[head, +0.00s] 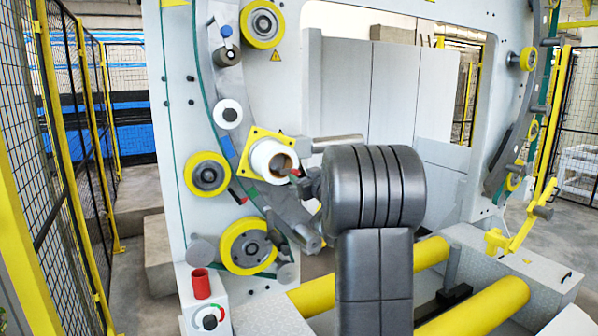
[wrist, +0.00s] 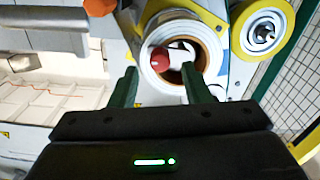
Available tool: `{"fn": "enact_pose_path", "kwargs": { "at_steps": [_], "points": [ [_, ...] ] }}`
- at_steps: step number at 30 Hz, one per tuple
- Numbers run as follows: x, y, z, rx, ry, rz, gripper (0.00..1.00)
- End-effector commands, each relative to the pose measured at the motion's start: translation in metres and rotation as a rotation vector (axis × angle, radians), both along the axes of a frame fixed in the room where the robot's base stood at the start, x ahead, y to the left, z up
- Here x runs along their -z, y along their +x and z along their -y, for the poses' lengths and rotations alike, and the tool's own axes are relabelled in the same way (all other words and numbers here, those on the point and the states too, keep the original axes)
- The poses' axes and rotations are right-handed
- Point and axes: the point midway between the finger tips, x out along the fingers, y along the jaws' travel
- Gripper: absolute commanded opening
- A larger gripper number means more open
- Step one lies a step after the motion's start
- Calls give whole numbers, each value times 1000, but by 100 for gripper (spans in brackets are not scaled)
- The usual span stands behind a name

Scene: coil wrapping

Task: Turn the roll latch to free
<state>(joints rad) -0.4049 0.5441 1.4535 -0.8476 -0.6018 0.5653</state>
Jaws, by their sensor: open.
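A white roll (head: 268,160) sits on a yellow square plate (head: 249,142) on the machine's pale frame. The wrist view shows the roll (wrist: 153,77) end-on, with a dark brown core. A red round knob (wrist: 159,60) and a white piece (wrist: 183,49) show inside the core opening; they look like the roll latch. My gripper (wrist: 160,88) is open in front of the roll, its two dark green fingers apart, with the core opening and knob between and beyond their tips. No contact with the latch is visible. In the head view my arm partly hides the gripper.
Yellow-rimmed rollers (head: 207,173) surround the roll on the frame. A grey bar (head: 337,142) projects just above right of it. A red cylinder (head: 202,284) stands on a box with a dial (head: 209,319) at lower left. Mesh fencing (head: 60,160) runs along the left.

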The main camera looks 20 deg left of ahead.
Motion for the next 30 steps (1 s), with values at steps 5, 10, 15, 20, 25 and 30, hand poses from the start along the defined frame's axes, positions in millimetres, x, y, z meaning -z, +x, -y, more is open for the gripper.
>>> {"fn": "enact_pose_path", "kwargs": {
  "at_steps": [5, 10, 15, 20, 25, 30],
  "points": [
    [-1, 13, -15, 0, 0, 0, 43],
    [0, 18, -20, 0, 0, 0, 43],
    [0, 18, -20, 1, 0, 0, 43],
    [0, 18, -20, 1, 0, 0, 26],
    [0, 18, -20, 1, 0, 0, 0],
    [0, 18, -20, 1, -1, 1, 0]
  ]
}}
